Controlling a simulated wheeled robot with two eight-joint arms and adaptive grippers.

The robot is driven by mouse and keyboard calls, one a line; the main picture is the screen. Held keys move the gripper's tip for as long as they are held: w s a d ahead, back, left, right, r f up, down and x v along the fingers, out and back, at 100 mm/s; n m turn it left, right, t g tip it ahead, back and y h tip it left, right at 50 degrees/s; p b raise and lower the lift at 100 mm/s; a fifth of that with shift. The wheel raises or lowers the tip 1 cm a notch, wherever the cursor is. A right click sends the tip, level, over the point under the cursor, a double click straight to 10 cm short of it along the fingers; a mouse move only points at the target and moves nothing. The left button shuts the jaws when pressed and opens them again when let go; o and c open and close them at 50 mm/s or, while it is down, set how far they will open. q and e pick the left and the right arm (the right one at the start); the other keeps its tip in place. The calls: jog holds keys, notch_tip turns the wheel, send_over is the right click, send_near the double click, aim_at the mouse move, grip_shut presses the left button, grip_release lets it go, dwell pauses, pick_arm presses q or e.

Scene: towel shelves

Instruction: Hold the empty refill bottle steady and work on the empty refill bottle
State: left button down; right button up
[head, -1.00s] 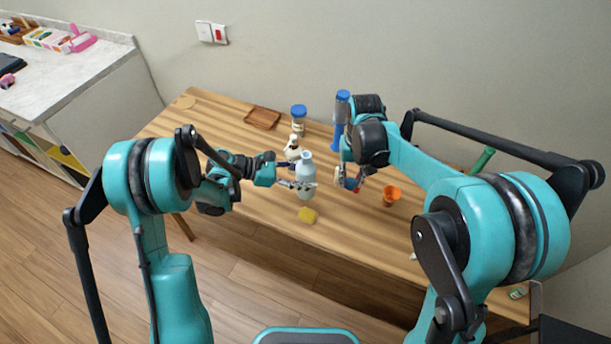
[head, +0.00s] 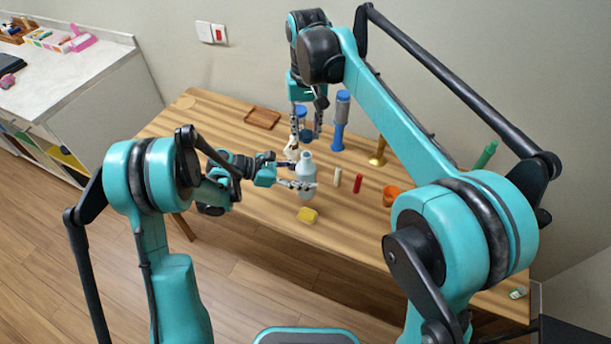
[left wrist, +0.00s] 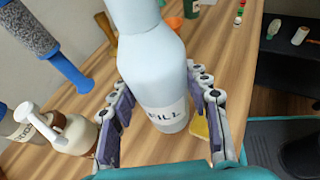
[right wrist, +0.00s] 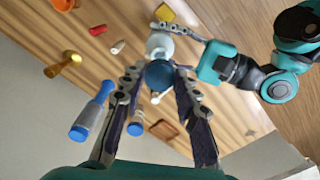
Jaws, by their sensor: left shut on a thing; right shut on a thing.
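The empty refill bottle (head: 306,175) is pale blue-white and stands upright on the wooden table. My left gripper (head: 300,185) is shut around its lower body from the left. In the left wrist view the bottle (left wrist: 155,70) stands between the two fingers, its label partly readable as "FILL". My right gripper (head: 306,130) is up behind the bottle, fingers pointing down. It is shut on a dark blue round object (right wrist: 158,74), held above the table. In the right wrist view the bottle (right wrist: 160,42) shows just beyond this object. What the object is, I cannot tell.
A white pump bottle (left wrist: 70,130) and a blue-lidded jar (right wrist: 133,128) stand close behind the bottle. A grey roller with blue handle (head: 340,118), a gold stand (head: 378,152), red peg (head: 357,183), pale peg (head: 337,177), orange cup (head: 391,195) and yellow sponge (head: 308,215) surround it.

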aim_at(306, 168)
jog(key=shift+f, duration=2.05)
jog(key=shift+f, duration=0.85)
jog(key=shift+f, duration=0.55)
